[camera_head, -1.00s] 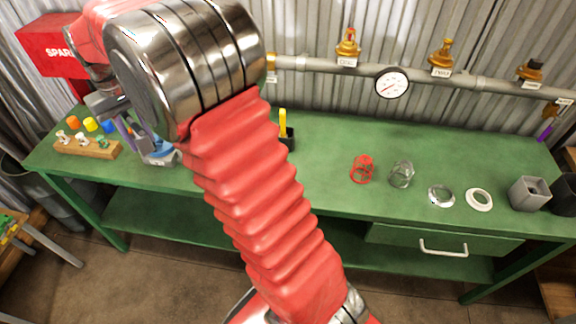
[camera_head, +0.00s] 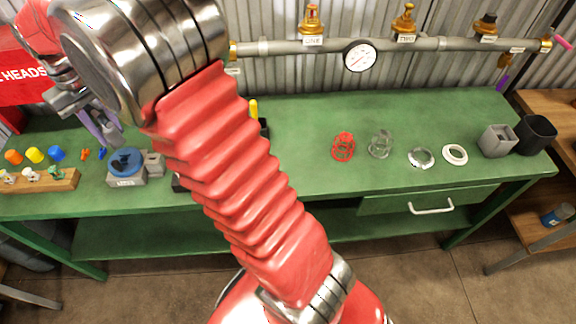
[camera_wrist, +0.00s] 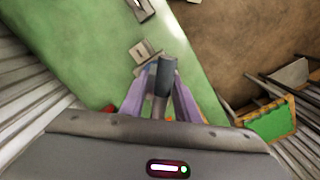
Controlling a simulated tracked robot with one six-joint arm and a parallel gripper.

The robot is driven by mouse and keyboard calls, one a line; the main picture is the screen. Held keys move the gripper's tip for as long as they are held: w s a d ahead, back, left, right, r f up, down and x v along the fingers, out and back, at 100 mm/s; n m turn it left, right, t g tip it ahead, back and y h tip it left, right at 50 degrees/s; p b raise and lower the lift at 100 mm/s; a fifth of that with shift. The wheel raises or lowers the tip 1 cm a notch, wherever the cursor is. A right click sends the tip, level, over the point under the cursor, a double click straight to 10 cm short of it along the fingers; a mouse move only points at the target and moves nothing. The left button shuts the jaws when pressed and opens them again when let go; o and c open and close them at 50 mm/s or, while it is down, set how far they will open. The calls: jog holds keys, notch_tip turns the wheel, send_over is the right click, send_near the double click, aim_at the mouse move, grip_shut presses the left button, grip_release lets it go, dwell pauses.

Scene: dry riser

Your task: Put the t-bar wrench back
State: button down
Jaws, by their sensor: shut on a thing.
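My gripper (camera_wrist: 160,95) has purple fingers shut on a dark grey, round-ended bar (camera_wrist: 167,75), which I take to be the t-bar wrench. Its crossbar cannot be made out. In the head view my gripper (camera_head: 98,127) is at the left, over the bench, partly hidden by my arm. The grey end of the wrench (camera_head: 113,134) shows beside the fingers, close to a round blue-topped fixture (camera_head: 126,162). I cannot tell whether they touch.
The green bench (camera_head: 300,185) carries a wooden rack (camera_head: 40,181) at left, a red cage (camera_head: 343,146), a clear cage (camera_head: 380,143), two rings (camera_head: 421,158) (camera_head: 455,154), and grey (camera_head: 496,141) and black (camera_head: 536,134) cups. A gauge pipe (camera_head: 280,47) runs behind. My arm hides the bench middle.

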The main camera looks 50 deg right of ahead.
jog(key=s+d+f+m, duration=0.1)
jog(key=s+d+m, duration=0.1)
jog(key=s+d, duration=0.6)
jog(key=s+d+f+m, duration=0.2)
jog(key=s+d+m, duration=0.15)
jog(key=d, duration=0.85)
jog(key=s+d+f+m, duration=0.2)
jog(key=s+d, duration=0.3)
jog(key=s, duration=0.5)
jog(key=s+d+f+m, duration=0.2)
jog(key=s+d, duration=0.3)
jog(key=s, duration=0.6)
jog(key=shift+d+f, duration=0.15)
jog(key=shift+d, duration=0.15)
jog(key=shift+f, duration=0.1)
jog(key=shift+f, duration=3.05)
jog(key=shift+f, duration=1.85)
